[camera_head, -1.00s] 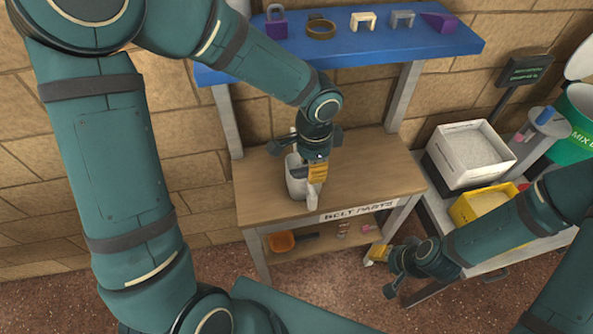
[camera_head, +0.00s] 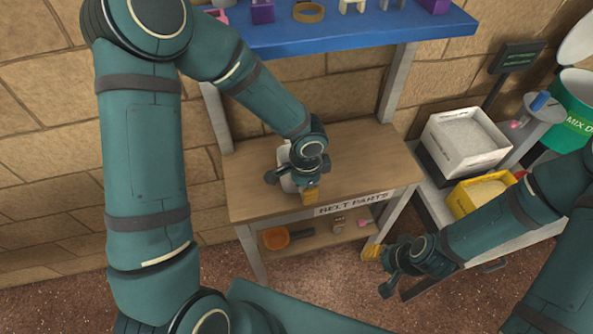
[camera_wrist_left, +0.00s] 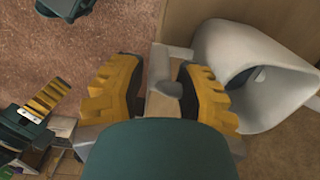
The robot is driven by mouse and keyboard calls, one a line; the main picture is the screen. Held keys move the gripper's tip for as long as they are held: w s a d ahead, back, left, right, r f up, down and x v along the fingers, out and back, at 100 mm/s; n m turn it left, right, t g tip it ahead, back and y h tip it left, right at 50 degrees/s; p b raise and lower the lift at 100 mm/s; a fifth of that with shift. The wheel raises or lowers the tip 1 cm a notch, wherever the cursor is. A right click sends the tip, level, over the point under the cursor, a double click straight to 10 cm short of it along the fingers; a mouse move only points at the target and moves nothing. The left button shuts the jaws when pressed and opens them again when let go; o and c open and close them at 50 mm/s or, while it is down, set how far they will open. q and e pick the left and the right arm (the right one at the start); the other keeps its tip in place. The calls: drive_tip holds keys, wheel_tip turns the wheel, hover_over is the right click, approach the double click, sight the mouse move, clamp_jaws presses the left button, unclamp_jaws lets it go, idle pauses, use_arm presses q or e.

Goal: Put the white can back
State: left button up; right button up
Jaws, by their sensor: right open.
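The white can (camera_head: 287,185) stands on the wooden bench, mostly hidden behind my left gripper (camera_head: 309,194) in the head view. In the left wrist view the can (camera_wrist_left: 222,50) is a pale vessel with a wide dark opening at the right. My left gripper's yellow fingers (camera_wrist_left: 160,92) lie beside it, one on each side of a narrow pale part that looks joined to the can. I cannot tell whether the fingers press on that part. My right gripper (camera_head: 380,264) is open and empty, low beside the bench's right front leg.
The wooden bench (camera_head: 385,172) is labelled BELT PARTS, with an orange scoop (camera_head: 276,238) on its lower shelf. A blue shelf (camera_head: 350,32) above holds several small parts. A white crate (camera_head: 461,132), yellow bin (camera_head: 478,192) and green drum (camera_head: 578,110) stand at right.

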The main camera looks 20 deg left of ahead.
use_arm(q)
drive_tip(key=shift+f, duration=0.5)
clamp_jaws()
drive_tip(key=shift+r, duration=0.1)
